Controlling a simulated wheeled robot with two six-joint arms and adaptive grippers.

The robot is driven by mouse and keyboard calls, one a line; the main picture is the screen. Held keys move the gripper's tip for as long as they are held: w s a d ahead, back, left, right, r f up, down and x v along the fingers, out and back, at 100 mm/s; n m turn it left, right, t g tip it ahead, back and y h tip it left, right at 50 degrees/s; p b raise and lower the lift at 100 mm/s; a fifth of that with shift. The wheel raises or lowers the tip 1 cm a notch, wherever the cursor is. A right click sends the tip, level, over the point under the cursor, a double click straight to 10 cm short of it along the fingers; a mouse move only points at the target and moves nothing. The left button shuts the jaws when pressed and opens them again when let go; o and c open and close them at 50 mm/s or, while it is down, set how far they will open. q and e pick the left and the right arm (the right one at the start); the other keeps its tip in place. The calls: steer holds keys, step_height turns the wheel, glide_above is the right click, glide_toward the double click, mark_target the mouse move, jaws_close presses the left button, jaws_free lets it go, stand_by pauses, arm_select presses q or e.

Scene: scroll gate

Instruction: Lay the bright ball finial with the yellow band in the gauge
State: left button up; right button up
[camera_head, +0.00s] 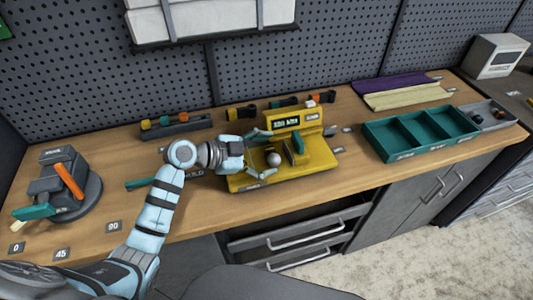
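A pale, greyish ball (274,159) sits on the yellow gauge (318,162) in the middle of the bench, left of the gauge's upright teal and yellow part. It looks like the ball finial, but a yellow band cannot be made out at this size. My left gripper (268,154) reaches in from the left over the gauge. Its fingers are spread, one behind the ball and one in front, with visible gaps to it. My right gripper is not in view.
A teal compartment tray (420,133) stands to the right, with a grey tray (488,117) holding small dark parts beside it. A grey fixture with an orange bar (68,180) stands at far left. Small tools lie along the back; the front bench edge is clear.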

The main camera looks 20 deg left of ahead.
arm_select(q)
steer(key=shift+s+f, duration=0.1)
steer(key=shift+f, duration=0.05)
steer(key=v, duration=1.2)
